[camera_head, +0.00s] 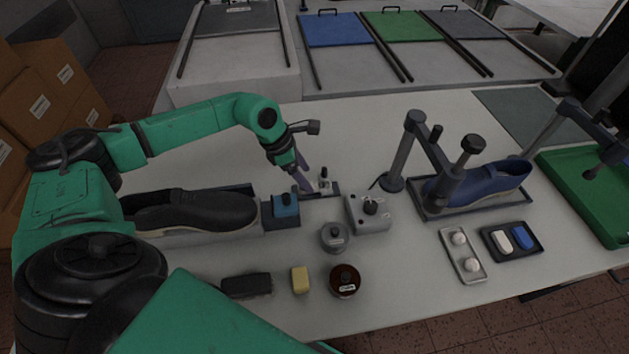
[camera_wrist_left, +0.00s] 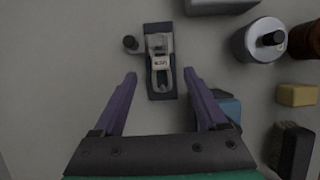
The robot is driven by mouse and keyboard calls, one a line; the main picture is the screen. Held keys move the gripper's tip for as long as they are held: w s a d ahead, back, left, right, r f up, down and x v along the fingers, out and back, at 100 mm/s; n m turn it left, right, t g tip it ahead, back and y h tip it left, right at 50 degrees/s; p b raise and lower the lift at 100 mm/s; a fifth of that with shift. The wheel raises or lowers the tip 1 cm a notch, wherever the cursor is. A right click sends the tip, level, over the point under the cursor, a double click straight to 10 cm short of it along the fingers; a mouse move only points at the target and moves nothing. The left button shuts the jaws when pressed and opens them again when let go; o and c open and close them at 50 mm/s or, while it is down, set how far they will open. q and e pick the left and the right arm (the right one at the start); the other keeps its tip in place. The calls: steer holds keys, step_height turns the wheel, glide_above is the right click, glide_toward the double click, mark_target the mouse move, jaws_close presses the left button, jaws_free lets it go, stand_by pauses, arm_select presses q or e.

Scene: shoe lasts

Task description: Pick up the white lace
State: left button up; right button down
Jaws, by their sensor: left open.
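A small dark tray (camera_wrist_left: 165,93) holds a pale, looped item with a white label, which looks like the white lace (camera_wrist_left: 160,64). In the head view this spot is small and partly hidden by the gripper, so the lace is hard to make out. My left gripper (camera_head: 304,186) points down at the left side of this tray, its purple fingers apart and empty. In the left wrist view the open left gripper (camera_wrist_left: 160,74) has one fingertip on each side of the tray, with the lace between them in the picture. I cannot tell the remaining height.
A black shoe (camera_head: 195,210) lies left, beside a blue block (camera_head: 286,205). A grey box (camera_head: 370,212), grey canister (camera_head: 334,237), brown jar (camera_head: 345,280) and yellow block (camera_head: 300,279) stand nearby. A clamp stand (camera_head: 400,160) and blue shoe (camera_head: 485,183) are right.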

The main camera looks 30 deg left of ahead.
mark_target(313, 185)
arm_select(q)
steer(key=x, duration=0.3)
steer(key=shift+d+f+p, duration=0.15)
steer(key=shift+d+p, duration=0.1)
steer(key=shift+p, duration=0.1)
jaws_close()
steer(key=shift+a, duration=0.1)
